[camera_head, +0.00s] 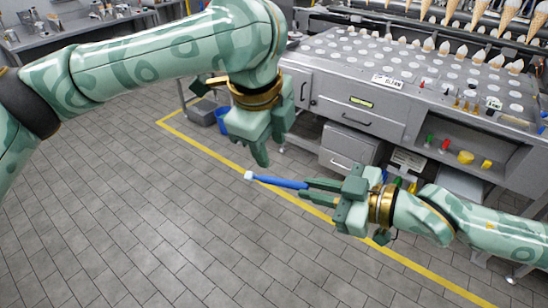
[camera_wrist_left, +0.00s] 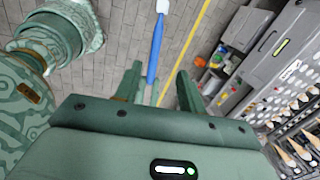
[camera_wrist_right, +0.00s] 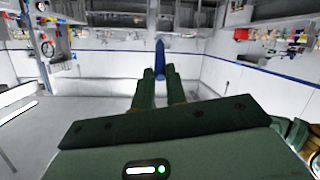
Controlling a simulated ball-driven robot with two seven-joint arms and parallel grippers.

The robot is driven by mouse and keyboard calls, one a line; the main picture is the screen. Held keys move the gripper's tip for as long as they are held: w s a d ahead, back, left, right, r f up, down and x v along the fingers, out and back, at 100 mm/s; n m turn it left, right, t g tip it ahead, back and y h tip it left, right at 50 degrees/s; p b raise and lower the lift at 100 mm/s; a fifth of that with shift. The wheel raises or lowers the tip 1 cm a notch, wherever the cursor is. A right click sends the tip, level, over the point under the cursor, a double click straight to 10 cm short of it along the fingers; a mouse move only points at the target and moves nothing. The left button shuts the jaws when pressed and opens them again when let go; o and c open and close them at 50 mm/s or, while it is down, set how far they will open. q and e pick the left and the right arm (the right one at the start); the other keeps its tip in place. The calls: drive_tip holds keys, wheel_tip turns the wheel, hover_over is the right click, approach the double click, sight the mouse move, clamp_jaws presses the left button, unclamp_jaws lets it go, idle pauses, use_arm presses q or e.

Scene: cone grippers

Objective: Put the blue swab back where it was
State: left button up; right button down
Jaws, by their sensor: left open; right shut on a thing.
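The blue swab (camera_head: 280,182) has a long blue handle and a white tip. It is held in the air, its white tip pointing left in the head view. My right gripper (camera_head: 312,188) is shut on the end of the handle away from the tip. The swab stands out between the right fingers (camera_wrist_right: 160,76) in the right wrist view, seen almost end-on. My left gripper (camera_head: 257,155) is open and empty, pointing down above the swab. In the left wrist view the swab (camera_wrist_left: 156,48) shows beyond the left fingers; contact is not visible.
A steel counter (camera_head: 345,60) with white round spots and a row of cones stands at the back right. Its open shelf (camera_head: 470,140) holds small coloured items. A blue bin (camera_head: 222,120) stands on the floor. The tiled floor (camera_head: 140,220) at left is clear.

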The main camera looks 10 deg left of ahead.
sight(275, 181)
use_arm(q)
drive_tip(key=x, duration=1)
drive_tip(key=shift+w, duration=0.15)
clamp_jaws()
use_arm(e)
drive_tip(key=c, duration=1.3)
unclamp_jaws()
drive_tip(key=shift+c, duration=0.2)
